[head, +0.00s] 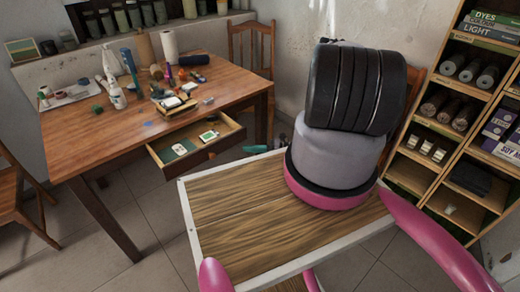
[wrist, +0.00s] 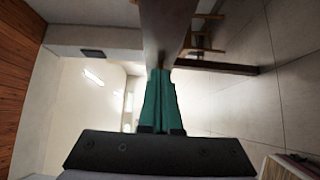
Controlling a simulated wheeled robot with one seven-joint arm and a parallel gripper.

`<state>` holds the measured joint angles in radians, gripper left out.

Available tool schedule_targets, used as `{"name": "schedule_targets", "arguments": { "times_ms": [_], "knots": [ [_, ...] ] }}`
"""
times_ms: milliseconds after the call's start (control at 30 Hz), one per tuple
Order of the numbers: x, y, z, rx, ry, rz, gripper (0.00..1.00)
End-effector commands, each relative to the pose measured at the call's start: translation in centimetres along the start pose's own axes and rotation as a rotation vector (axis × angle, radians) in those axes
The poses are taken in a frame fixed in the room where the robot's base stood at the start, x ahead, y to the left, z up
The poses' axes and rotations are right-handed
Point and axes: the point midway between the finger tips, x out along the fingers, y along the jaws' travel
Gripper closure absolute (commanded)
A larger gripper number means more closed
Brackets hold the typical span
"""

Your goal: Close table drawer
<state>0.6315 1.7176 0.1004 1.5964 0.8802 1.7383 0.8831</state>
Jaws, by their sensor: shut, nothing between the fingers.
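The wooden table (head: 110,128) stands at the left in the head view. Its drawer (head: 212,152) is pulled out toward me, with its inside showing. My gripper (head: 255,149) shows as teal fingers just right of the drawer's front corner, with a small gap in the picture. My arm hides the rest of the gripper. In the wrist view the teal fingers (wrist: 160,100) are together and empty. A dark wooden piece lies beyond their tips; I cannot tell whether it is the drawer or another table part, or whether they touch it.
Flat cards (head: 182,147) lie in the drawer. Bottles (head: 116,93) and small items crowd the tabletop. A wooden chair (head: 20,195) stands at the left, another chair (head: 250,45) behind the table. A filled shelf (head: 440,130) is at the right. Tiled floor (head: 130,225) below the table is clear.

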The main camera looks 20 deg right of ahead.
Motion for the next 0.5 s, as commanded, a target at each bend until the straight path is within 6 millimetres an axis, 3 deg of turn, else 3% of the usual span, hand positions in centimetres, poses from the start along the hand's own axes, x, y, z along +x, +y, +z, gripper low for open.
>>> {"name": "schedule_targets", "arguments": {
  "times_ms": [133, 300, 500],
  "knots": [
    [3.2, 0.0, -0.1, 0.000, 0.003, 0.000, 1.00],
    [4.8, 0.0, 1.8, -0.004, 0.002, -0.001, 1.00],
    [5.7, 0.0, 2.8, -0.002, 0.000, -0.001, 1.00]
  ]
}}
